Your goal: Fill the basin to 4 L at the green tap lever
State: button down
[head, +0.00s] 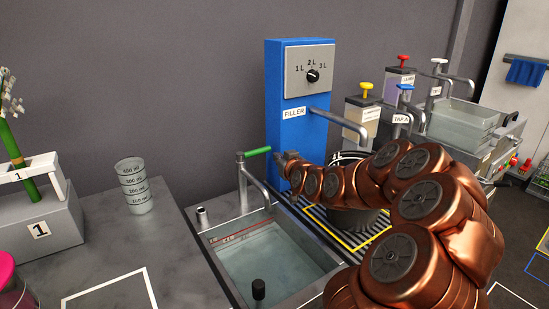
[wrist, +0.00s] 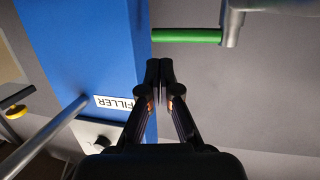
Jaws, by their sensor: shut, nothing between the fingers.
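The basin (head: 213,240) is a grey sink set in the counter, with clear water in it and a red marked line on its far inner wall. I cannot read its marks. The green tap lever (head: 258,151) sits on top of a grey tap (head: 243,178) whose spout reaches over the basin. It also shows in the wrist view as a green rod (wrist: 187,36). My gripper (head: 285,157) is just right of the lever's free end. In the wrist view, my gripper's fingertips (wrist: 160,68) are together and empty, apart from the lever.
A blue filler (head: 290,135) with a dial stands close behind my gripper. A dark bucket (head: 343,158) is partly hidden by my arm. A black knob (head: 258,288) stands at the basin's near side. A measuring cup (head: 135,187) is on the left counter; more taps (head: 404,97) are right.

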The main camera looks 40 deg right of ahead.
jog(key=s+r, duration=0.1)
jog(key=s, duration=0.5)
jog(key=shift+a+r, duration=0.15)
jog(key=shift+a, duration=0.15)
